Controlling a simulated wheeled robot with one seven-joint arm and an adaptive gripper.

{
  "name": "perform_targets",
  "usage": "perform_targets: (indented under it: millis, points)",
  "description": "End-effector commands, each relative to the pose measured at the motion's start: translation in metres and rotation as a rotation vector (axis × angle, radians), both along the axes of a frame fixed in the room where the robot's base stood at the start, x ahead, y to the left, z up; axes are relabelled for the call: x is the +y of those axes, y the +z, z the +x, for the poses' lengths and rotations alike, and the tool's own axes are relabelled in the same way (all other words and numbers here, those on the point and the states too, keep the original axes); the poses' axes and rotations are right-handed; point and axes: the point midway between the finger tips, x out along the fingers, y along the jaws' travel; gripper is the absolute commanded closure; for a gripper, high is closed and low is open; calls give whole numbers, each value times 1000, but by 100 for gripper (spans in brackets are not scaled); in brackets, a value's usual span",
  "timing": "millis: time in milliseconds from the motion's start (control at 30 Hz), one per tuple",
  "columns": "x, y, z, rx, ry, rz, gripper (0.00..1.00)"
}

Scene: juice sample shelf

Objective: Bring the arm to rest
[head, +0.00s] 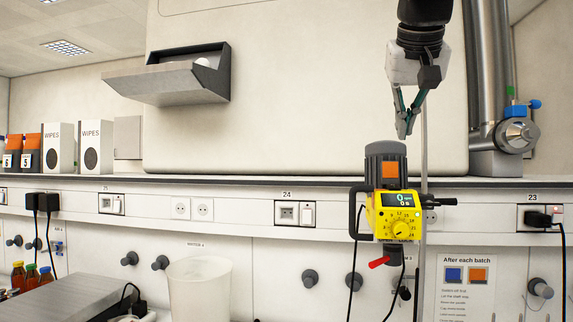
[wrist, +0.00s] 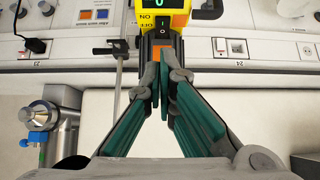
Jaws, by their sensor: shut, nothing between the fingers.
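My gripper (head: 404,133) hangs from the top of the head view, pointing down, with its green fingers shut and nothing between them. Just below it in the head view stands a yellow and grey stirrer motor (head: 395,205) with a dial and a small display. In the wrist view my gripper (wrist: 160,93) also shows shut, its fingertips in front of the motor's dark housing (wrist: 162,42). I cannot tell whether the fingertips touch it.
A thin vertical rod (head: 424,140) stands beside the motor. WIPES boxes (head: 58,148) sit on the ledge. A metal pipe (head: 490,80) runs up at right.

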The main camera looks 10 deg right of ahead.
Motion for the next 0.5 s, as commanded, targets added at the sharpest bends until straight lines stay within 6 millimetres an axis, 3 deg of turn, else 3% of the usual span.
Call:
perform_targets:
  millis: [267,500]
  points:
    - [11,-14,-6,18,23,-2,100]
    - [44,-75,-36,85,105,-3,100]
